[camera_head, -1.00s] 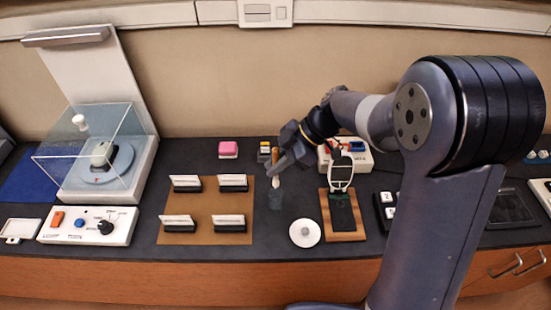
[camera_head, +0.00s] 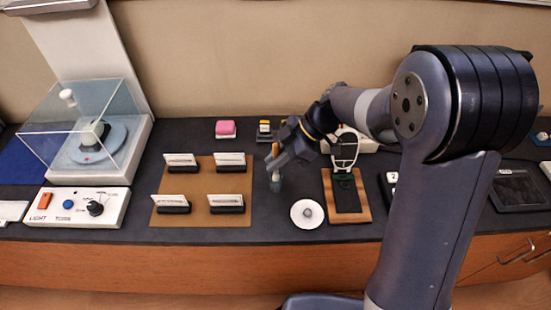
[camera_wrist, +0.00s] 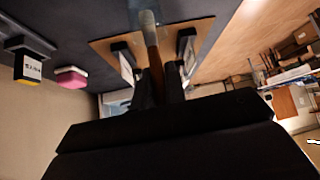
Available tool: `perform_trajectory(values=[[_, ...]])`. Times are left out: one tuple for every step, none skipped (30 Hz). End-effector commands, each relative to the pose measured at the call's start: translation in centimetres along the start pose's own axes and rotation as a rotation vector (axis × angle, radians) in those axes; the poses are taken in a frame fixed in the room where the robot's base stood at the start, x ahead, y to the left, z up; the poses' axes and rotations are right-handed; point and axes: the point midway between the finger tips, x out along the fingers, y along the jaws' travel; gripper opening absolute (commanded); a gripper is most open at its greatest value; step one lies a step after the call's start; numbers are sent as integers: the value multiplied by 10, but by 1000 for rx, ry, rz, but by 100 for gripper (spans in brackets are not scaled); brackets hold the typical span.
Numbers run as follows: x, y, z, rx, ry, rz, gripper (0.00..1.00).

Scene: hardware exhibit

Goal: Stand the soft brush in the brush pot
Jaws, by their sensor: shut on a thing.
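The soft brush (camera_head: 275,151) has an orange-brown handle and a pale lower part. It is close to upright in my gripper (camera_head: 275,160), which is shut on its handle. The brush pot (camera_head: 275,186) is a small blue-grey cup on the counter, directly below the gripper. The brush's lower end overlaps the pot's mouth in the head view; I cannot tell how deep it is. In the wrist view the brown handle (camera_wrist: 154,66) runs out from between the dark fingers to a pale grey end, and the pot is hard to tell apart there.
A brown mat (camera_head: 202,190) with several card holders lies left of the pot. A white round dish (camera_head: 307,222) is in front right. A wooden board with a magnifier (camera_head: 345,195) stands to the right.

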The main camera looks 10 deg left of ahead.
Motion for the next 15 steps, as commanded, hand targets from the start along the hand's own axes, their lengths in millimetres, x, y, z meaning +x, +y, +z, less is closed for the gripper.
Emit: perform_trajectory(values=[[4, 0, 3, 0, 0, 0, 0], [4, 0, 4, 0, 0, 0, 0], [5, 0, 4, -1, 0, 0, 0], [5, 0, 4, -1, 0, 0, 0], [5, 0, 4, 0, 0, 0, 0], [5, 0, 4, 0, 0, 0, 0], [5, 0, 4, 0, 0, 0, 0], [5, 0, 4, 0, 0, 0, 0], [4, 0, 4, 0, 0, 0, 0], [4, 0, 4, 0, 0, 0, 0], [4, 0, 4, 0, 0, 0, 0], [4, 0, 4, 0, 0, 0, 0], [4, 0, 4, 0, 0, 1, 13], [4, 0, 4, 0, 0, 1, 16], [4, 0, 4, 0, 0, 1, 19]])
